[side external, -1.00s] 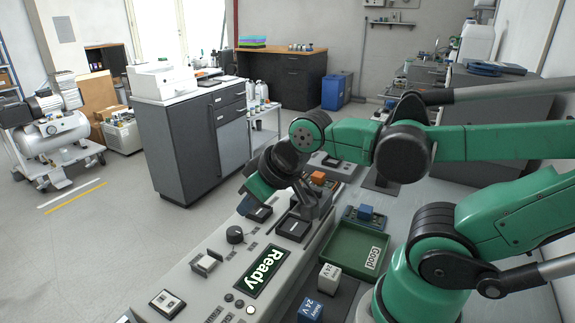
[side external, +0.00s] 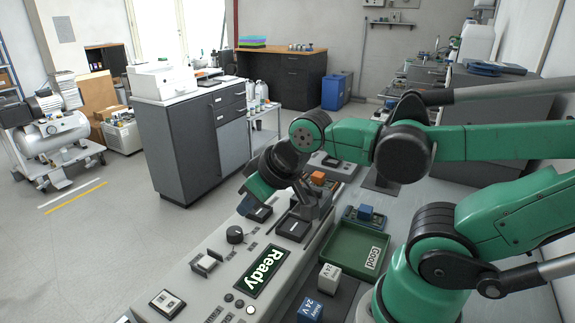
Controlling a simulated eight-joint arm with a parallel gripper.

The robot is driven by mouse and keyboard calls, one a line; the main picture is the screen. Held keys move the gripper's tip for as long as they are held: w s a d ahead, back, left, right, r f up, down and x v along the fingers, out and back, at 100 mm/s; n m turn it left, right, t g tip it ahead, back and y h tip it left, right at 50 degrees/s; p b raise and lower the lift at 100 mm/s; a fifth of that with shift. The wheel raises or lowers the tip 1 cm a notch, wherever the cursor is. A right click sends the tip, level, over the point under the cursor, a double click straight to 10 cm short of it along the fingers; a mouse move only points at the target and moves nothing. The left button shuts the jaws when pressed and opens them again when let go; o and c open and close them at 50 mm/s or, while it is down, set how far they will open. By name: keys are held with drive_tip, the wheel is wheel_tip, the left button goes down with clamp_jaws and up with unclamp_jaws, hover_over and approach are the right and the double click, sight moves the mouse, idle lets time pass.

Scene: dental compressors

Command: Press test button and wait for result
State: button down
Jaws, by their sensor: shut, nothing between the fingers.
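The grey test panel (side external: 205,285) runs along the bench, with a display (side external: 261,271) that reads "Ready" in light letters on dark green. Left of the display are a black knob (side external: 235,235), a pale raised block (side external: 206,262) and a dark rocker-like switch (side external: 167,303). Small round buttons (side external: 239,303) sit by the display's near end. I cannot tell which control is the test button. My gripper (side external: 312,212) is shut and empty, pointing down over the far part of the panel, beside a dark square socket (side external: 292,229). Whether its fingertips touch anything is unclear.
A green tray (side external: 345,262) labelled "Good" lies right of the panel. A white relay cube (side external: 329,278) and a blue relay cube (side external: 311,309) stand near it. An orange cube (side external: 317,178) and another blue cube (side external: 365,213) sit farther back.

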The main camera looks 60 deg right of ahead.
idle(0.3)
drive_tip(key=r+n+t+y, duration=0.2)
drive_tip(key=n, duration=0.9)
hover_over(211, 262)
drive_tip(key=shift+f, duration=0.15)
drive_tip(key=shift+f, duration=4.3)
